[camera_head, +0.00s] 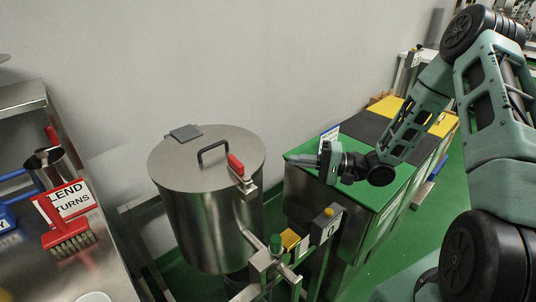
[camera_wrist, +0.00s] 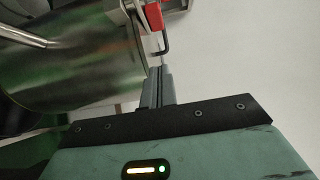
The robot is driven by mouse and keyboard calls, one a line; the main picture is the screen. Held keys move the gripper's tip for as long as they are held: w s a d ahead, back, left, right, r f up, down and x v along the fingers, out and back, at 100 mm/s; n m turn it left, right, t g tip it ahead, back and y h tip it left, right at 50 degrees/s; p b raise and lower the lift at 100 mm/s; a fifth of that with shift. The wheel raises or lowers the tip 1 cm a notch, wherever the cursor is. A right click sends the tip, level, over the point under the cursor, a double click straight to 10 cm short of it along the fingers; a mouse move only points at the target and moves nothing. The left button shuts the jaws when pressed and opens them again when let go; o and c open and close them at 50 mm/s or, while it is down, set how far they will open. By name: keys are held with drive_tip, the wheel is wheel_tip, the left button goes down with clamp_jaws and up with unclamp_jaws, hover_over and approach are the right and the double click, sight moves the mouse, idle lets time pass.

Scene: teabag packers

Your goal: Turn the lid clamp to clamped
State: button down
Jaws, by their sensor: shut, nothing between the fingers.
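A steel drum (camera_head: 205,220) with a round flat lid (camera_head: 185,160) stands left of the middle in the head view. The lid has a black loop handle (camera_head: 212,150). The lid clamp (camera_head: 237,168), with a red grip, sits at the lid's right rim. My gripper (camera_head: 296,160) is right of the clamp, apart from it, pointing left towards it, its fingers shut and empty. In the wrist view, the closed fingers (camera_wrist: 158,76) show at the middle, with the red clamp grip (camera_wrist: 154,16) beyond their tips and the drum side (camera_wrist: 85,65) to the left.
A green-topped cabinet (camera_head: 309,178) stands under and behind my gripper. A steel bench (camera_head: 95,268) at left holds a red brush (camera_head: 70,238), a sign and a metal cup.

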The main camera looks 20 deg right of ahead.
sight(247, 171)
drive_tip(key=p+x, duration=0.2)
drive_tip(key=x, duration=0.7)
drive_tip(key=shift+w+a+r, duration=0.1)
drive_tip(key=shift+a+r, duration=0.05)
drive_tip(key=shift+a, duration=0.25)
drive_tip(key=shift+s+a+p, duration=0.15)
drive_tip(key=shift+a+p, duration=0.15)
drive_tip(key=shift+a, duration=0.25)
drive_tip(key=shift+s+a+p, duration=0.15)
drive_tip(key=shift+a+p, duration=0.15)
drive_tip(key=shift+a, duration=0.25)
drive_tip(key=shift+s+a, duration=0.15)
drive_tip(key=shift+a, duration=0.45)
drive_tip(key=shift+a, duration=0.75)
